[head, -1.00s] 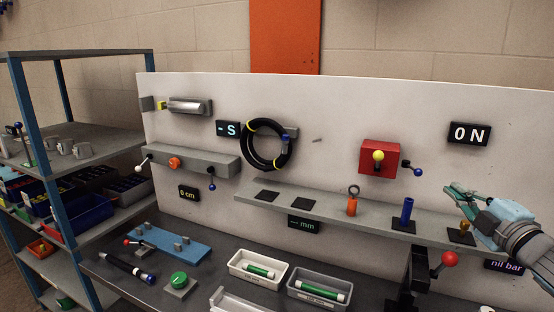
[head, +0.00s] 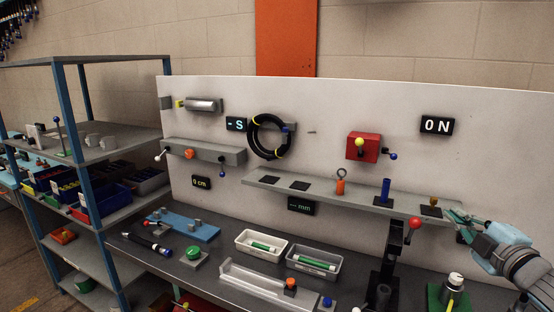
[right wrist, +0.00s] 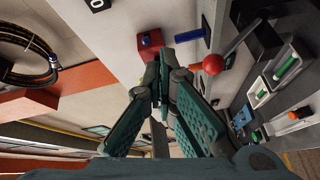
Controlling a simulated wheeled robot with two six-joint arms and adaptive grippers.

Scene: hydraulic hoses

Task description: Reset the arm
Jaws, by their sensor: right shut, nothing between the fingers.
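My right gripper (head: 458,216) is at the right end of the wall panel's narrow shelf (head: 350,192), just right of and below the small brass fitting (head: 433,201) in the head view. Its teal fingers are closed with nothing between them. In the right wrist view the gripper (right wrist: 160,62) points toward the panel, with the red knob (right wrist: 213,64) to the right of its tips. My left gripper is not in view.
A black hose coil (head: 252,145) hangs on the panel (head: 330,100). A red box (head: 362,148) with a yellow knob is right of it. The red-knobbed lever (head: 415,223) stands close to my right gripper. White (head: 240,250) and grey (head: 290,265) trays sit on the bench.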

